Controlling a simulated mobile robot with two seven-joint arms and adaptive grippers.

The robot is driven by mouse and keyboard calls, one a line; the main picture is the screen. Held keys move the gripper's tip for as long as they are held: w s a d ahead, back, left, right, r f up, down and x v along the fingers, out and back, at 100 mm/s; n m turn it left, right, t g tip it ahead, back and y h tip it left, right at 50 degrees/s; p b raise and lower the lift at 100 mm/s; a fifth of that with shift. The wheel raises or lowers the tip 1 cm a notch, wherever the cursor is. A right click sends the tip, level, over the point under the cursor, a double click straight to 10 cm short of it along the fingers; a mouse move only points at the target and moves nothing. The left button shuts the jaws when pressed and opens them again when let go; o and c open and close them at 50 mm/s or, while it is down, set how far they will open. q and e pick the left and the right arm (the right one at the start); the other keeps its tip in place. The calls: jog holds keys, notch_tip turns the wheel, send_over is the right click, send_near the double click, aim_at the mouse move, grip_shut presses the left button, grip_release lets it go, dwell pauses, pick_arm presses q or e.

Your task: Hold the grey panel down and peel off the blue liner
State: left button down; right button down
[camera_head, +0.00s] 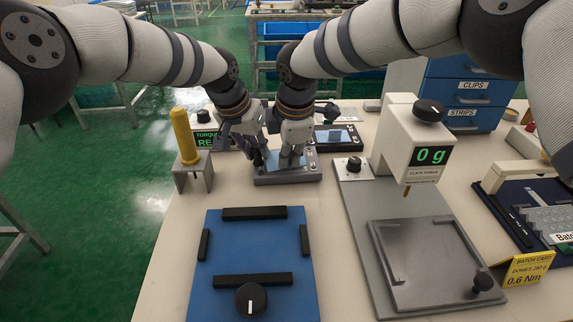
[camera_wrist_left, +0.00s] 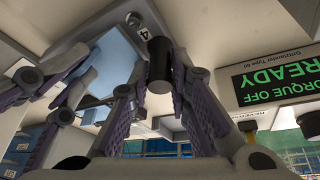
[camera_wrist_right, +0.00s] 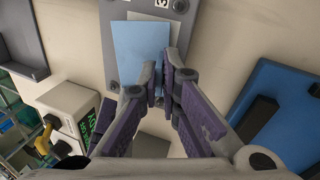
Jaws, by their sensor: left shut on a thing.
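The blue liner (camera_wrist_right: 140,48) lies flat over a grey base plate (camera_wrist_right: 113,72). A pale grey strip, perhaps the grey panel (camera_wrist_right: 150,14), shows past the liner's far edge. In the head view the base plate (camera_head: 287,177) is partly hidden by my grippers. My left gripper (camera_head: 261,158) is shut on a black cylinder (camera_wrist_left: 160,66) beside the plate corner marked 4. My right gripper (camera_wrist_right: 162,72) has its fingertips a narrow gap apart at the liner's near edge; I see nothing clearly held between them. The liner also shows in the left wrist view (camera_wrist_left: 112,66).
A blue board (camera_head: 256,245) with black bars and a knob lies in front. A yellow-handled tool (camera_head: 184,135) stands left. A small device (camera_head: 338,137) sits close behind.

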pick_arm(q)
jog(key=shift+s+a+f, duration=0.1)
jog(key=shift+s+f, duration=0.05)
jog(key=shift+f, duration=0.1)
pick_arm(e)
jog(key=shift+w+a+r, duration=0.1)
jog(key=shift+w+r, duration=0.1)
jog(key=shift+r, duration=0.8)
jog(key=shift+r, duration=0.5)
pick_arm(q)
jog(key=shift+r, duration=0.1)
pick_arm(e)
jog(key=shift+s+r, duration=0.1)
jog(key=shift+r, duration=2.95)
pick_arm(q)
jog(key=shift+r, duration=0.1)
pick_arm(e)
jog(key=s+d+r, duration=0.3)
jog(key=d+r, duration=0.2)
jog(key=d, duration=0.1)
jog(key=shift+s+d, duration=0.1)
pick_arm(q)
jog(key=c, duration=1.4)
grip_release()
